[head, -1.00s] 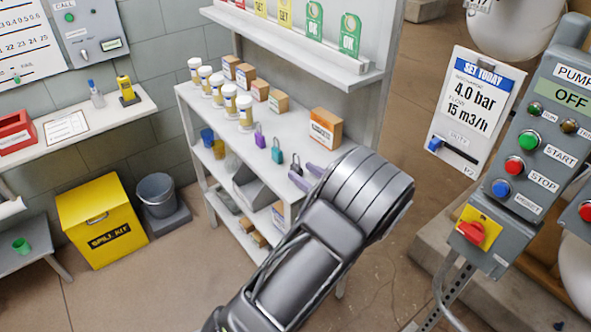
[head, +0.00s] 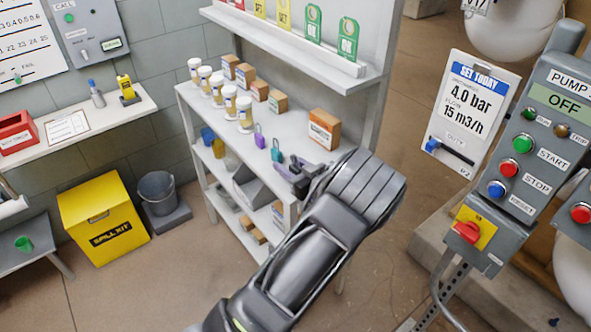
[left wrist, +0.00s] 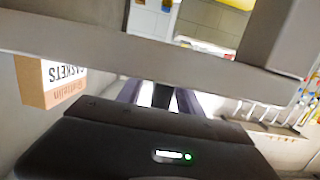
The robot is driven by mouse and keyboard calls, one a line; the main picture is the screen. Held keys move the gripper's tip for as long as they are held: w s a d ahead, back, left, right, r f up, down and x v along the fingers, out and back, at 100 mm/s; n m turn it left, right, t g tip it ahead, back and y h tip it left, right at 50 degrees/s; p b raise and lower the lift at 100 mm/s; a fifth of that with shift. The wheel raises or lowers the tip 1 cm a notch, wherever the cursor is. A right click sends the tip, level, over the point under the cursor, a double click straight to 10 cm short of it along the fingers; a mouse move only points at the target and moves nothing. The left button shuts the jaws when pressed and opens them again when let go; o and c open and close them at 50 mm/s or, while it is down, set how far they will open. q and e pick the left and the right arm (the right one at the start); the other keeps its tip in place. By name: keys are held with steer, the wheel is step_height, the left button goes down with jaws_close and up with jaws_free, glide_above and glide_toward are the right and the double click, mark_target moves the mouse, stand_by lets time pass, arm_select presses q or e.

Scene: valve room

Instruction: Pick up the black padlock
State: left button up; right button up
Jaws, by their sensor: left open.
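The black padlock (head: 296,163) stands on the upper shelf board of the rack, mostly hidden by my left gripper (head: 290,179) in the head view. A purple padlock (head: 260,140) and a teal padlock (head: 276,150) stand to its left. My left gripper is open, its fingers at the shelf edge around or just in front of the black padlock. In the left wrist view, a dark shape shows between the spread fingers (left wrist: 163,98); it looks like the black padlock, but contact cannot be told. My right gripper is not in view.
A brown-and-white box (head: 324,129) stands right of the padlocks; it shows in the left wrist view as a gasket box (left wrist: 45,82). White jars (head: 230,102) and small boxes (head: 260,90) stand further left. An upper shelf (head: 340,78) overhangs behind. A pump panel (head: 525,150) stands at right.

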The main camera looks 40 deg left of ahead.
arm_select(q)
steer(key=shift+c, duration=0.3)
jaws_close()
stand_by(0.5)
